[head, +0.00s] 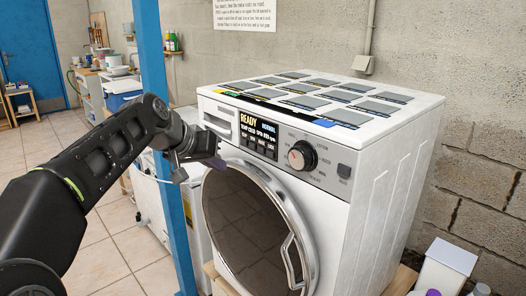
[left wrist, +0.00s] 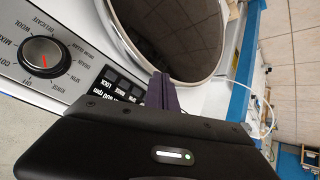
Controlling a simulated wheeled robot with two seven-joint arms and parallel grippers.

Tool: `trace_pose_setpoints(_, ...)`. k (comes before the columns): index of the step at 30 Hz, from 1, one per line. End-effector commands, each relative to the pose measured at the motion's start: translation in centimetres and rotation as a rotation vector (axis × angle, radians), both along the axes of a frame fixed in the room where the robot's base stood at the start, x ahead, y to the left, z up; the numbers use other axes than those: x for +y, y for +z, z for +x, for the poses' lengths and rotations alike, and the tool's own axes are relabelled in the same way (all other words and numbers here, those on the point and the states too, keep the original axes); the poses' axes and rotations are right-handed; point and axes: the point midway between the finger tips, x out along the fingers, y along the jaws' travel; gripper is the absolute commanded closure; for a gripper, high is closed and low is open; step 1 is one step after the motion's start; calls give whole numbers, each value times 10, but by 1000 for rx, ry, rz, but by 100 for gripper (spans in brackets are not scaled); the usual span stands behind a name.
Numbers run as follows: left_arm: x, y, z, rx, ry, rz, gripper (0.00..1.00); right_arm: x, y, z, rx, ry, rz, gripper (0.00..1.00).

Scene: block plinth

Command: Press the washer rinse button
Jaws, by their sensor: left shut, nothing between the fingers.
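The white washer (head: 370,200) stands against the wall with its round door (head: 255,230) closed. Its control panel has a lit display (head: 258,125) reading READY and NORMAL, with a row of small dark buttons below. The rinse button (left wrist: 121,88) shows in the left wrist view, labelled RINSE, between LOCK and SPIN. My left gripper (head: 214,162) is shut and empty, its dark purple fingers in front of the washer, left of and below the buttons. In the left wrist view the fingers (left wrist: 161,92) are beside the button row, near the door rim. Contact cannot be told. My right gripper is not in view.
Flat sample panels (head: 305,88) lie on the washer top. A blue post (head: 160,120) stands close to my left arm. A white box (head: 445,265) is at the lower right. Tiled floor is open at left.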

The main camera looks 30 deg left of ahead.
Motion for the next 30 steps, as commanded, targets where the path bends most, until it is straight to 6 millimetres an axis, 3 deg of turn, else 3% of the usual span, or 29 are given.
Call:
trace_pose_setpoints(14, -3, 2, 10, 0, -1, 1, 100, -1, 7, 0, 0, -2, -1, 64)
trace_pose_setpoints(30, -22, 3, 72, 1, -2, 0, 100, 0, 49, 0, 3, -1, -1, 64)
